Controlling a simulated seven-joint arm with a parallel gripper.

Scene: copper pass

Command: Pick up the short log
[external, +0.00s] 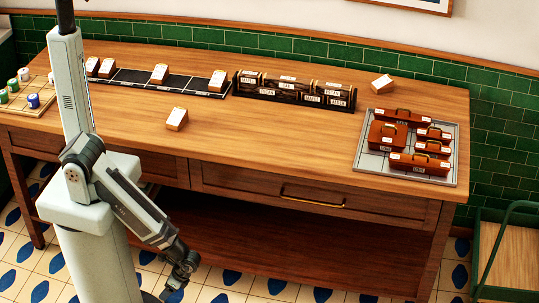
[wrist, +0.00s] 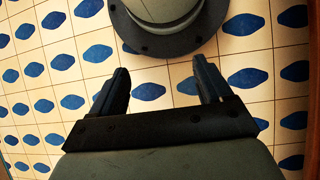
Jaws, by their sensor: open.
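A dark rack (external: 238,84) at the back middle of the wooden table holds several dark log-like pieces (external: 287,85) with pale labels, packed close together. I cannot tell which of them is the short log. My gripper (external: 173,289) hangs low in front of the table, below the tabletop and far from the rack. In the wrist view my gripper (wrist: 161,75) is open, with its two dark fingers apart and only the tiled floor between them. The wrist view shows no logs.
The table (external: 260,140) has free room in its middle. A loose pale-topped block (external: 177,118) lies left of centre, another (external: 382,84) at back right. A grey tray (external: 362,160) holds several red-brown handled boxes. A black strip (external: 132,77) carries blocks. A board (external: 38,108) with coloured cylinders is far left.

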